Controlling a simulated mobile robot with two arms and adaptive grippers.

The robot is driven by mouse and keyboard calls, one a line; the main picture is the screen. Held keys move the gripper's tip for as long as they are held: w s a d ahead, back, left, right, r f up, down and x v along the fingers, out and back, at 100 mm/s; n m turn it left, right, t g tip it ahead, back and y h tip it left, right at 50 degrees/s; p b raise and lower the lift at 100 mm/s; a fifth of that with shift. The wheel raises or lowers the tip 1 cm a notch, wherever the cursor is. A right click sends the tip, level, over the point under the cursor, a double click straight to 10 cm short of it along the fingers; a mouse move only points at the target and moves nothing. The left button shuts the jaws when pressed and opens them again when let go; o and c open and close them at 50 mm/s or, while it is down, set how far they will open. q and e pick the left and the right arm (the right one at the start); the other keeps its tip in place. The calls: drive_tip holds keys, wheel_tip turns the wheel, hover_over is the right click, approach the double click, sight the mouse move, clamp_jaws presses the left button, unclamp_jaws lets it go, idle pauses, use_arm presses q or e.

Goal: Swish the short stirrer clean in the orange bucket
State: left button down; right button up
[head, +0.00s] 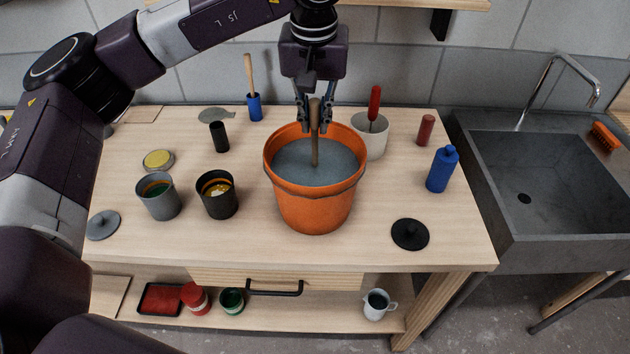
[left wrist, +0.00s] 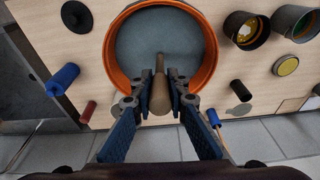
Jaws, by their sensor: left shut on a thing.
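The orange bucket (head: 313,203) stands near the middle of the workbench and holds grey-blue liquid. A wooden stirrer (head: 315,147) stands nearly upright with its lower end in the liquid. My left gripper (head: 314,125) is above the bucket's back part, shut on the stirrer's upper end. In the left wrist view the stirrer (left wrist: 160,95) sits between the two fingers of the gripper (left wrist: 160,90), over the bucket's rim (left wrist: 112,62). The stirrer's lower tip is hidden in the liquid. My right gripper is not in view.
Grey (head: 159,198) and dark (head: 217,196) paint cans stand left of the bucket. A white pot (head: 377,142) with a red-handled tool is close behind right. A blue bottle (head: 442,170) and black lid (head: 410,234) are at right, before the sink (head: 560,185). A blue holder (head: 254,107) stands back left.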

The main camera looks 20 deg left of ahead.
sight(314, 100)
use_arm(q)
drive_tip(key=shift+p+v, duration=1.6)
drive_tip(key=shift+v, duration=1.3)
drive_tip(key=shift+w+p+v, duration=0.2)
drive_tip(key=shift+p+v, duration=0.45)
drive_tip(key=shift+v, duration=0.2)
drive_tip(key=shift+w+p+v, duration=0.15)
drive_tip(key=shift+p+v, duration=0.45)
drive_tip(key=shift+v, duration=0.25)
drive_tip(key=shift+w+p+v, duration=0.2)
drive_tip(key=shift+p+v, duration=0.45)
drive_tip(key=shift+v, duration=0.2)
drive_tip(key=shift+a+r, duration=0.1)
drive_tip(key=shift+a, duration=0.05)
